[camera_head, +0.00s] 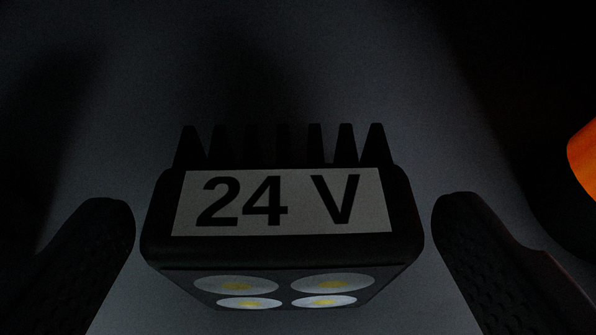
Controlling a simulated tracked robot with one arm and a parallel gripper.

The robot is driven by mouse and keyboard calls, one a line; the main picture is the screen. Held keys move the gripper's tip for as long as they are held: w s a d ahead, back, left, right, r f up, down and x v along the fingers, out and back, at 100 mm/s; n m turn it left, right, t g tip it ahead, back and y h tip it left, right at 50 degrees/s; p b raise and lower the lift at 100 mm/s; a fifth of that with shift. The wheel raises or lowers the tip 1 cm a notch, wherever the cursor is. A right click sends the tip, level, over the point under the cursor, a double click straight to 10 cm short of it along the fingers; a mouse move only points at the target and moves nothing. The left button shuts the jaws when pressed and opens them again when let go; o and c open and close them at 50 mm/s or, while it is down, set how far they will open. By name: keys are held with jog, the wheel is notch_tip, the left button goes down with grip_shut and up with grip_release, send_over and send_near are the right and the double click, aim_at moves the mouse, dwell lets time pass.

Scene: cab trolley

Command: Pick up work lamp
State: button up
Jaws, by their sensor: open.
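The work lamp (282,249) is a black block with a white "24 V" label, cooling fins at its far side and several round lenses with yellow centres on the side facing me. It is in the lower middle of the head camera view. My gripper (285,215) is open, with one dark finger to the left of the lamp and one to the right. A narrow gap shows between each finger and the lamp. The lower parts of the fingers run out of the picture.
A grey surface (270,60) lies behind the lamp, dimly lit and bare there. An orange object (583,160) is partly in view at the right edge, beyond my right finger. The top right corner and left side are too dark to make out.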

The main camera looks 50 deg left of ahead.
aim_at(279, 190)
jog(key=shift+x, duration=1.25)
jog(key=c, duration=1.3)
jog(key=shift+r, duration=0.15)
jog(key=shift+r, duration=0.65)
notch_tip(279, 190, up, 3)
jog(key=shift+f+p, duration=0.15)
jog(key=shift+p, duration=0.5)
jog(key=s+d+p, duration=0.3)
jog(key=s+d, duration=0.7)
jog(key=s, duration=0.1)
jog(key=shift+s+d+r+p, duration=0.35)
jog(key=shift+s+d+r, duration=0.05)
